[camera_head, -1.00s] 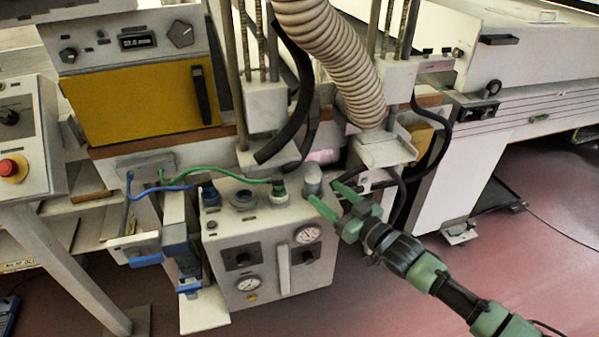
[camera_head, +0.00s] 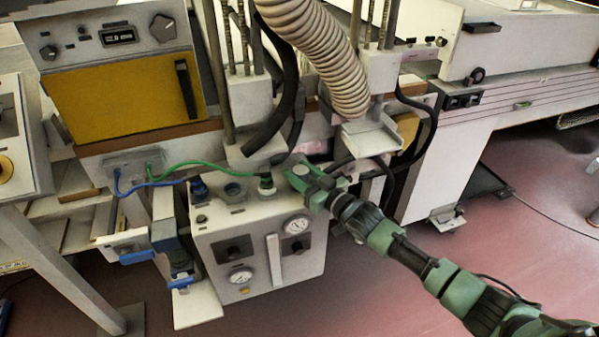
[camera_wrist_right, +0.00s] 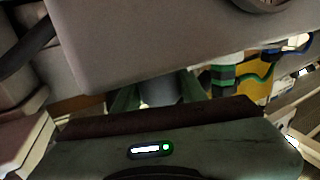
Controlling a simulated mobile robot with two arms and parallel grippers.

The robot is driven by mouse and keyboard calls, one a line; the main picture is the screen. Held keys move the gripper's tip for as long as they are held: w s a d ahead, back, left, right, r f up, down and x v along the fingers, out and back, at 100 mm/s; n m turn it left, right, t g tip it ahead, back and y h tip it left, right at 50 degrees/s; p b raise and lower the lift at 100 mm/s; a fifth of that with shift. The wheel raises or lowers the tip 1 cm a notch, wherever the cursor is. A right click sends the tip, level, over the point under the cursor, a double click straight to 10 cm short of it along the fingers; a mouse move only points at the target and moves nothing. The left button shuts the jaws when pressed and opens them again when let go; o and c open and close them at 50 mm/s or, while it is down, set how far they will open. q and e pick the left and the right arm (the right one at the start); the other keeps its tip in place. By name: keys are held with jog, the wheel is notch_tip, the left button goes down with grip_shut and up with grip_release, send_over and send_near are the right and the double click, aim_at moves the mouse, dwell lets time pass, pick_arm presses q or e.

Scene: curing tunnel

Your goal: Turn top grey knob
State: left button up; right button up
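The top grey knob (camera_head: 301,171) is a short upright grey cylinder on top of the white control box, at its back right corner. My right gripper (camera_head: 302,175) reaches in from the right, with its green fingers on either side of the knob. In the right wrist view the grey knob (camera_wrist_right: 160,90) stands between the two green fingers (camera_wrist_right: 158,95). The fingers look spread around it, and firm contact does not show. The knob's lower part is largely hidden. My left gripper is not in view.
The white box (camera_head: 215,250) carries gauges and dark knobs on its front. A green hose fitting (camera_head: 266,184) stands close to the left of the grey knob. A ribbed duct (camera_head: 315,50) and black hoses hang behind. The floor at right is mostly clear.

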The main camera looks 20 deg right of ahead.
jog(key=c, duration=0.6)
jog(key=shift+a+r+h+p, duration=0.2)
jog(key=shift+h+p, duration=0.1)
jog(key=shift+p, duration=0.1)
jog(key=shift+d+m+t+h+p, duration=0.1)
jog(key=shift+m+t+h+p, duration=0.4)
jog(key=shift+m+h, duration=0.45)
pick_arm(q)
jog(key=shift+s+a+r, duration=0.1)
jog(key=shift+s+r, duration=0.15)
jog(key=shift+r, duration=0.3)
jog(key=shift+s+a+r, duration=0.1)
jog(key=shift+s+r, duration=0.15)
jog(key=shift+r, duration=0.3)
pick_arm(e)
jog(key=shift+h, duration=0.25)
jog(key=shift+d, duration=0.1)
jog(key=shift+f, duration=0.1)
jog(key=o, duration=1.4)
